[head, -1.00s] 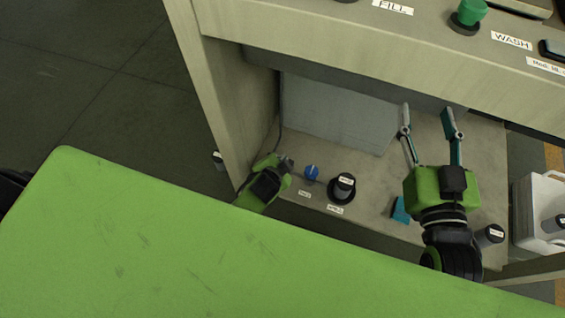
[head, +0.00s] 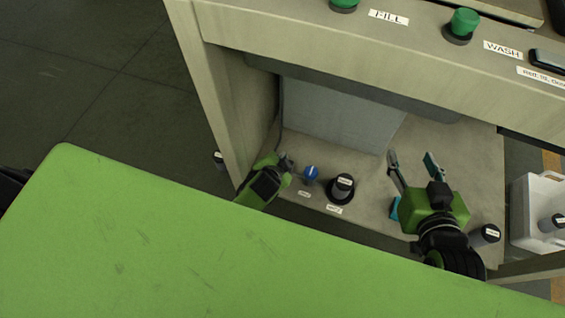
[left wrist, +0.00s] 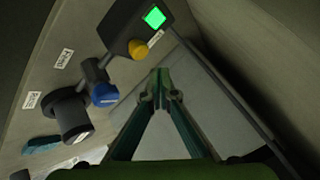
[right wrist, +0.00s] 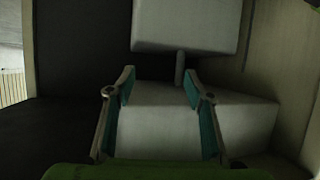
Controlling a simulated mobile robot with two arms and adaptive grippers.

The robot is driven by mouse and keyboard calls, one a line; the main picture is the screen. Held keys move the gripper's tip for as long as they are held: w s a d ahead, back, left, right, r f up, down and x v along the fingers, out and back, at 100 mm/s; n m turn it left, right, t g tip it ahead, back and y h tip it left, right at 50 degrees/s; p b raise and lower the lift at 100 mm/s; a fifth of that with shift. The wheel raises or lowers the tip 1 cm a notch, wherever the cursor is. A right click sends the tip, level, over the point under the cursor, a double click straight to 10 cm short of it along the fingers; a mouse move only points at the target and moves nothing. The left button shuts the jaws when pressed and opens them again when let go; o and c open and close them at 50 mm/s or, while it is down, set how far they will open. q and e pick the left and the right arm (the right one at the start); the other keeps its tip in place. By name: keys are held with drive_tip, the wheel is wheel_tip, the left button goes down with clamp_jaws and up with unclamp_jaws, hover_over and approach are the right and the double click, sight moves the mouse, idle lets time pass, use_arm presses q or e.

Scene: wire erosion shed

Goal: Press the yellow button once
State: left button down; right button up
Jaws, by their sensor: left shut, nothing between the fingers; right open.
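The yellow button (left wrist: 137,49) is a small round cap on a dark box (left wrist: 120,25) with a lit green square (left wrist: 154,17), in the left wrist view. In the head view I cannot make out the button. My left gripper (head: 288,162) is shut and empty, low inside the machine's recess. In the left wrist view its fingertips (left wrist: 161,88) appear just below and right of the button, with a visible gap in the picture. My right gripper (head: 412,160) is open and empty at the right of the recess; its spread fingers (right wrist: 160,85) show in the right wrist view.
A blue knob (head: 311,173) and a black-capped cylinder (head: 342,187) stand right of my left gripper. Green buttons (head: 463,23) sit on the upper ledge. A white container (head: 530,205) stands at far right.

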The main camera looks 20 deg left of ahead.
use_arm(q)
drive_tip(key=shift+r+p, duration=0.95)
drive_tip(key=shift+r, duration=0.1)
drive_tip(key=shift+r+p, duration=0.65)
drive_tip(key=shift+p, duration=0.2)
use_arm(e)
drive_tip(key=s+d+f+g+h, duration=0.1)
drive_tip(key=s+f+g, duration=0.3)
drive_tip(key=s, duration=0.4)
drive_tip(key=s+d+f+g+h, duration=0.1)
drive_tip(key=s+d+f+g, duration=0.3)
drive_tip(key=s, duration=0.4)
wheel_tip(320, 180, down, 2)
drive_tip(key=shift+s+d+f+g+h, duration=0.15)
drive_tip(key=shift+d+g+h, duration=0.15)
drive_tip(key=shift+g, duration=0.4)
